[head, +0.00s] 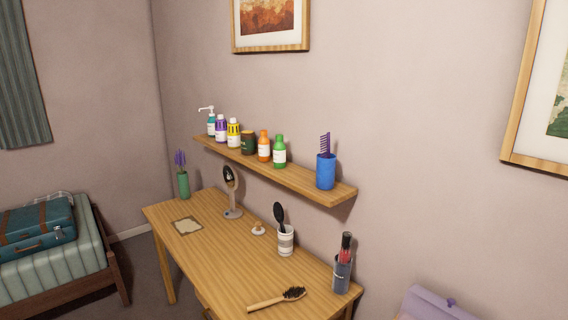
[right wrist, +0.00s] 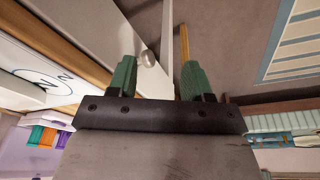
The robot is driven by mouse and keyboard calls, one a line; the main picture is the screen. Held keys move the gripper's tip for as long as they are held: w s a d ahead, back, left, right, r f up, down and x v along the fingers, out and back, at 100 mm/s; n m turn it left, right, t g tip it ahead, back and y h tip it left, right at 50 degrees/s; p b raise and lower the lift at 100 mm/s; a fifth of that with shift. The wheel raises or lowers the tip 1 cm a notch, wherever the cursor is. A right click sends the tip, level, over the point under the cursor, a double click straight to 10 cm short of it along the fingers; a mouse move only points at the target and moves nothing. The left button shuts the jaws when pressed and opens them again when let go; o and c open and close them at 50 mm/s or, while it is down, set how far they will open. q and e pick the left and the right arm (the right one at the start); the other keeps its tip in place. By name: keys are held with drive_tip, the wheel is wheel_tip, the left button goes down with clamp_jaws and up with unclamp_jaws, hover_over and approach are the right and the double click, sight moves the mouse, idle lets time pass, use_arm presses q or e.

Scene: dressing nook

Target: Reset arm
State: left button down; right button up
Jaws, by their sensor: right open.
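My right gripper (right wrist: 158,76) shows in the right wrist view, with two green-tipped fingers spread apart. It is open, and nothing is held between its fingers. Behind the fingers are a pale panel with a round knob (right wrist: 148,58) and a thin wooden strip (right wrist: 184,45); I cannot tell how far off they are. Neither of my arms shows in the head view, and my left gripper is in no view.
In the head view a wooden table (head: 205,250) bears a hairbrush (head: 277,299), a mirror (head: 231,190) and cups. A wall shelf (head: 300,182) above holds several bottles and a blue cup (head: 326,172). A bed (head: 92,255) with a suitcase (head: 38,232) stands left.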

drive_tip(key=s+d+f+g+b, duration=0.1)
drive_tip(key=s+f, duration=0.2)
drive_tip(key=f, duration=0.6)
drive_tip(key=s+f, duration=0.4)
drive_tip(key=f, duration=0.5)
drive_tip(key=s+d+f+b, duration=0.1)
drive_tip(key=s+d+f, duration=0.1)
drive_tip(key=s+f, duration=0.7)
drive_tip(key=shift+s+d+g, duration=0.15)
drive_tip(key=shift+s+g, duration=0.25)
drive_tip(key=shift+s, duration=0.85)
drive_tip(key=shift+s+r, duration=0.2)
drive_tip(key=shift+r, duration=0.05)
